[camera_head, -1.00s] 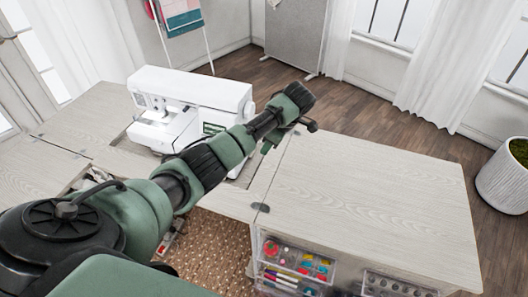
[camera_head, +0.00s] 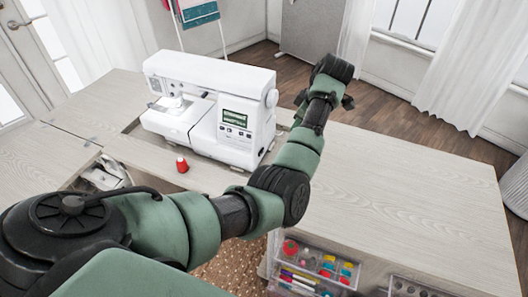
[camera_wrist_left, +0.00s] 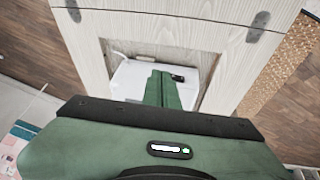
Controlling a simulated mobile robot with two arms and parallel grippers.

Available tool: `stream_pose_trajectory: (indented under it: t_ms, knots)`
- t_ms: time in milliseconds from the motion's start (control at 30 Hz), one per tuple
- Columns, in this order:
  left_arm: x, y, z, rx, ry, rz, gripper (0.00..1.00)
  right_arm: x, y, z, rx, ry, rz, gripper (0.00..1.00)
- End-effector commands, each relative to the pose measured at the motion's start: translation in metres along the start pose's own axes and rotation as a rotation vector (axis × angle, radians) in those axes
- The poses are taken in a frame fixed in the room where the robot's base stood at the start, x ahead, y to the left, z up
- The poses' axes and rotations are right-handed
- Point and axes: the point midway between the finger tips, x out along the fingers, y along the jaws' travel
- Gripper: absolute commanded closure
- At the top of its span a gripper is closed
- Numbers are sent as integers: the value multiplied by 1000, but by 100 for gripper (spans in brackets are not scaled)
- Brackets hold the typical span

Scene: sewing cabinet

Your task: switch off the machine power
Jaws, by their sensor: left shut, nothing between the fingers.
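The white sewing machine (camera_head: 215,105) stands upright in the cabinet opening. Its lit display and buttons face me, and a round handwheel (camera_head: 271,98) is on its right end. I cannot make out a power switch in the head view. My left arm reaches past the machine's right side, with its wrist high over the tabletop; its fingers are hidden there. In the left wrist view my left gripper (camera_wrist_left: 162,77) is shut and empty, its green fingers pointing toward the white machine (camera_wrist_left: 131,79). A small dark part (camera_wrist_left: 177,78) shows beside the fingertips; I cannot tell what it is.
The wooden cabinet top (camera_head: 400,165) is clear on the right. An open compartment (camera_head: 103,173) is at the left, and clear drawers (camera_head: 310,268) with colourful supplies are below right.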

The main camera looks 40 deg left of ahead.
Motion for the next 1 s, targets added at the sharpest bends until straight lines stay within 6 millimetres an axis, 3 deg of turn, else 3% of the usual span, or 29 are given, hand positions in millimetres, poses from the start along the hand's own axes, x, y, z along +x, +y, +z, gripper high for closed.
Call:
stream_pose_trajectory:
  t_ms: [33, 267, 733, 867, 1000]
  knots:
    - [7, -7, 9, 10, -7, -20, 100, 8, -1, 1, 0, 0, -1, 25]
    - [19, -27, 18, 49, 4, -89, 100, 15, 0, 2, -2, -1, 0, 25]
    - [23, -30, 17, 52, 8, -99, 100, 14, 8, 3, -6, -3, 9, 25]
    - [36, -32, 16, 53, 8, -100, 100, 11, 8, 3, -6, -3, 9, 25]
    - [63, -35, 15, 53, 10, -103, 100, 7, 8, 3, -5, -2, 9, 25]
